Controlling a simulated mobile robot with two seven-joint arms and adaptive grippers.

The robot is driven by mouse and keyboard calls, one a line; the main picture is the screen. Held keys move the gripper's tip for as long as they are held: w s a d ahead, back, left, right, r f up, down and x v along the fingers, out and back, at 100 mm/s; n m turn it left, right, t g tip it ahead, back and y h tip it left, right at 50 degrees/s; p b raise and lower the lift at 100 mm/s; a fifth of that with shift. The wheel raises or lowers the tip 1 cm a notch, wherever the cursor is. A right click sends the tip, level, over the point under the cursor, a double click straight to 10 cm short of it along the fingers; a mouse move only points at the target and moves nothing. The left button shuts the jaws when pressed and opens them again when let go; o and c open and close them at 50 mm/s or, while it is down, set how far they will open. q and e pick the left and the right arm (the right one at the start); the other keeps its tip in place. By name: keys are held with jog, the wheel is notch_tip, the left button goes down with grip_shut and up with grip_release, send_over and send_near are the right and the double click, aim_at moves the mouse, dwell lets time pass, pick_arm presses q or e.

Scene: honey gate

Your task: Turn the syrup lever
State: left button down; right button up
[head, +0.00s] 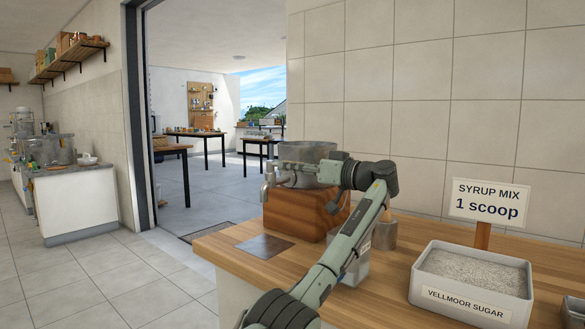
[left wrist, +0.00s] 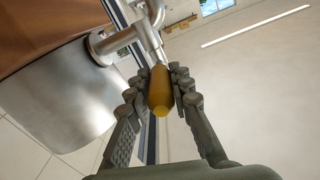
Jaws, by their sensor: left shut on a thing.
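The metal syrup pot (head: 318,153) stands on a reddish-brown wooden block (head: 290,212) on the counter. Its tap (head: 265,190) sticks out on the left side. In the left wrist view the pot (left wrist: 60,95) is tilted in the picture, and the tap (left wrist: 118,39) carries a lever with an amber handle (left wrist: 160,92). My left gripper (head: 280,174) is at the tap. In the left wrist view its fingers (left wrist: 163,78) are shut on the handle, one on each side. My arm hides part of the pot and block. My right gripper is not in view.
A white tub of sugar (head: 471,296) stands on the right of the wooden counter, with a "SYRUP MIX 1 scoop" sign (head: 489,202) behind it. A grey metal container (head: 383,235) is partly behind my arm. A dark flat plate (head: 264,245) lies at the counter's left end.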

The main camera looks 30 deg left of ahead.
pick_arm(q)
jog(key=c, duration=1.3)
grip_release()
jog(key=shift+c, duration=0.2)
jog(key=s+d, duration=0.1)
jog(key=d, duration=1)
jog(key=shift+s+d, duration=0.25)
jog(key=shift+d, duration=0.15)
jog(key=shift+d, duration=0.1)
